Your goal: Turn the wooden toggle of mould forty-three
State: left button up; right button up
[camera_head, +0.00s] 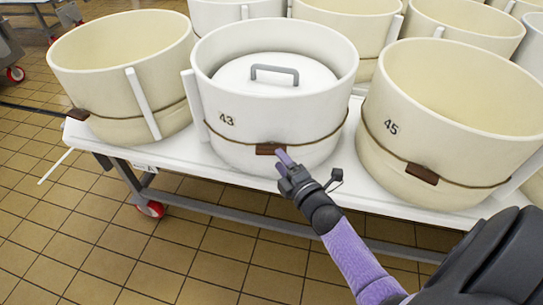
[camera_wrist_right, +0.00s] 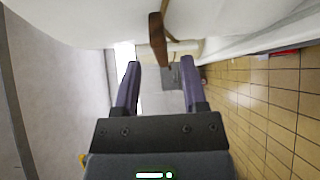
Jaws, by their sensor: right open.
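Mould forty-three (camera_head: 255,130) is a white round tub with a cord around its lower part and a grey-handled lid (camera_head: 275,75) set down inside it. Its brown wooden toggle (camera_head: 269,149) lies level on the cord at the front. My right gripper (camera_head: 283,158) is just below and in front of the toggle in the head view. In the right wrist view its two purple fingers (camera_wrist_right: 162,88) are apart and empty. The toggle (camera_wrist_right: 157,38) shows there beyond the fingertips, roughly between them. I cannot tell whether a finger touches it. My left gripper is not in view.
Mould forty-five (camera_head: 450,120) stands close on the right, and another cream mould (camera_head: 95,85) on the left, each with its own toggle. They stand on a white wheeled table (camera_head: 225,174). More moulds stand behind. The tiled floor (camera_head: 110,240) in front is clear.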

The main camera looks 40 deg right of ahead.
aim_at(271, 150)
jog(key=w, duration=0.3)
jog(key=shift+w+d+b, duration=0.15)
jog(key=shift+b, duration=0.25)
grip_shut()
